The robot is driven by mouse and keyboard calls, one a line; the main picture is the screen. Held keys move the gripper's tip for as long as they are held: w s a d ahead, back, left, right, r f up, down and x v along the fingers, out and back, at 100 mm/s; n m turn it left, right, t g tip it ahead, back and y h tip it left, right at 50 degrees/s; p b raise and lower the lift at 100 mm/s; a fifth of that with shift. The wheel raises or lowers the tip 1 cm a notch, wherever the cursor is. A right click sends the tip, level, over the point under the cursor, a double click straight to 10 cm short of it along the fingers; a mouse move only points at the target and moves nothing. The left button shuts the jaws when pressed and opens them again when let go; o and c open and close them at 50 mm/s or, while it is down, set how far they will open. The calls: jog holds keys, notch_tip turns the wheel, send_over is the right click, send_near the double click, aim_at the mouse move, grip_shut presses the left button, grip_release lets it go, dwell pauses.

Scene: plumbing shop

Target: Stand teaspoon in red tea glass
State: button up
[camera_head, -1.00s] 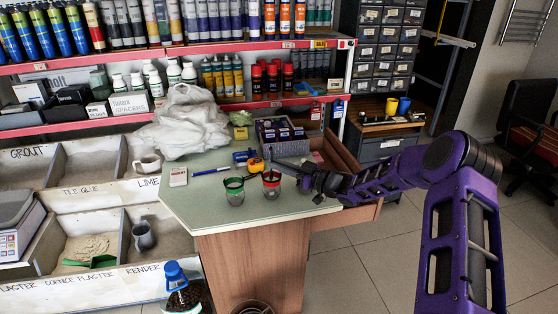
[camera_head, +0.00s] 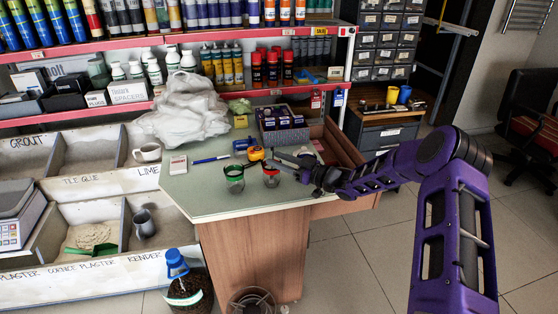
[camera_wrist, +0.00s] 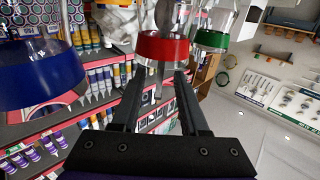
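The red-rimmed tea glass (camera_head: 271,178) stands on the green counter, right of the green-rimmed glass (camera_head: 235,183). In the wrist view, which looks upside down, the red glass (camera_wrist: 163,47) is at top centre. The teaspoon (camera_wrist: 165,16) shows with its bowl inside the red glass and its thin handle coming out past the rim between my fingers. My gripper (camera_wrist: 158,82) has its fingers spread, with visible gaps beside the handle. In the head view my gripper (camera_head: 286,165) is just right of the red glass; the spoon is too small to tell there.
A blue-rimmed glass (camera_wrist: 40,75) is close to my gripper at left in the wrist view. A box of small packs (camera_head: 283,125) stands farther back.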

jog(key=p+v, duration=0.1)
jog(key=v, duration=1.6)
jog(key=shift+s+d, duration=0.15)
jog(key=shift+d, duration=0.05)
jog(key=shift+r, duration=0.1)
